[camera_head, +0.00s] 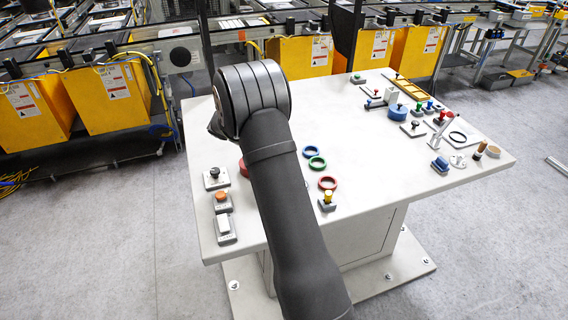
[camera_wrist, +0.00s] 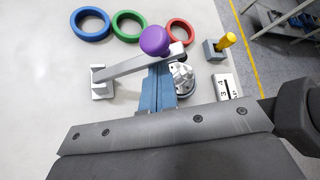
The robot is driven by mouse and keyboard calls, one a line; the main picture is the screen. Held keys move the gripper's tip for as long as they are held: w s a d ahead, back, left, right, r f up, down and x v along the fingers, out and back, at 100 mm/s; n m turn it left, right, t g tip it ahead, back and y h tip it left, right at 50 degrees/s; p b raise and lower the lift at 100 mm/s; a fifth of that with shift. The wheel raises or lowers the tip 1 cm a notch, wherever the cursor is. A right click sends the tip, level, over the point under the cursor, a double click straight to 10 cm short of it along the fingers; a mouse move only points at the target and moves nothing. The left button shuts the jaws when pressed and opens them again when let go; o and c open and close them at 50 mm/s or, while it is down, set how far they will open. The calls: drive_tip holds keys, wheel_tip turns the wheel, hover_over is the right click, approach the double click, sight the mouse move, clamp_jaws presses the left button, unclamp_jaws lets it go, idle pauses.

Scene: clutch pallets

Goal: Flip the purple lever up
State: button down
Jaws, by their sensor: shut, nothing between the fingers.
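The purple lever shows in the wrist view as a purple round knob (camera_wrist: 154,40) beside a silver bar (camera_wrist: 135,67). The bar runs from a small grey foot at left to near a round grey fitting (camera_wrist: 186,80) at right. My gripper (camera_wrist: 158,68) shows as two blue fingers side by side, shut and empty. The fingertips are just below the bar and knob in the picture. I cannot tell whether they touch the bar. In the head view the lever and my gripper are hidden behind my arm.
Blue (camera_wrist: 90,23), green (camera_wrist: 129,25) and red (camera_wrist: 180,31) rings lie beyond the lever. At right are a yellow knob (camera_wrist: 227,41) on a grey block and a numbered plate (camera_wrist: 228,87). An orange button (camera_head: 222,197) sits at the white table's (camera_head: 370,165) left edge. Several parts crowd the right side.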

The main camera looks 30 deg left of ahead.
drive_tip(key=shift+w+a+r, duration=0.85)
drive_tip(key=shift+w+r, duration=0.05)
drive_tip(key=shift+r, duration=0.25)
drive_tip(key=shift+w+a+r, duration=0.1)
drive_tip(key=shift+a+r, duration=0.05)
drive_tip(key=shift+r, duration=0.05)
drive_tip(key=a, duration=0.3)
drive_tip(key=s+a+r, duration=0.1)
drive_tip(key=a, duration=0.2)
drive_tip(key=s+a+r, duration=0.1)
drive_tip(key=a, duration=0.2)
drive_tip(key=shift+d, duration=0.1)
idle(0.3)
